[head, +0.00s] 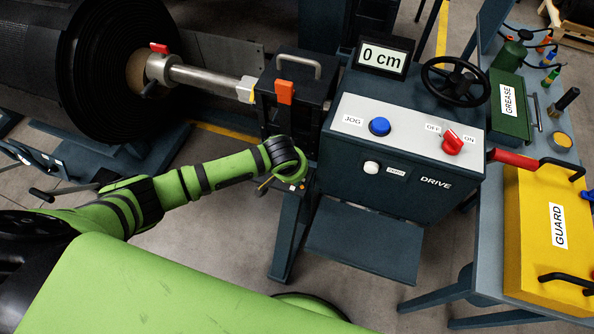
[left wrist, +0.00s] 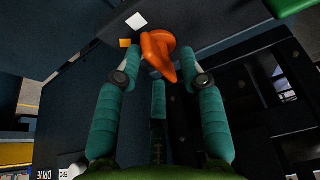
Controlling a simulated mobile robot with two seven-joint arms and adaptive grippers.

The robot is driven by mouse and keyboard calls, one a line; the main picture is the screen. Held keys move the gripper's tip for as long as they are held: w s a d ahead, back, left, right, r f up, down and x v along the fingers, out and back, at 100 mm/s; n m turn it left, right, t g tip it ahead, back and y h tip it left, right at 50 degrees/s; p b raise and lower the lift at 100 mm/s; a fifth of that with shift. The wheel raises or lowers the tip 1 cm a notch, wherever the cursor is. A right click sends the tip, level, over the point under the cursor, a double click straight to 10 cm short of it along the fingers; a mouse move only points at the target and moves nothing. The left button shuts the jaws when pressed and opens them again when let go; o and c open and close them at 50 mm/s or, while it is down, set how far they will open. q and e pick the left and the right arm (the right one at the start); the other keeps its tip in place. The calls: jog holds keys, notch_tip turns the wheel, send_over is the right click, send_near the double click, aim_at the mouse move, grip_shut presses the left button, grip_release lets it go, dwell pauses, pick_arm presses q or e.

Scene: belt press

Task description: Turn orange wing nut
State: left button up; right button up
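My right gripper is not in view.
The drive box (head: 400,150) with blue, white and red controls stands right of the nut. A display (head: 382,58) reads 0 cm. A black roll (head: 95,70) is at the left. A side table holds a yellow guard (head: 540,225) and green grease box (head: 507,105).

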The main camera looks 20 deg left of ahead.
pick_arm(q)
jog(key=shift+f, duration=0.15)
grip_shut()
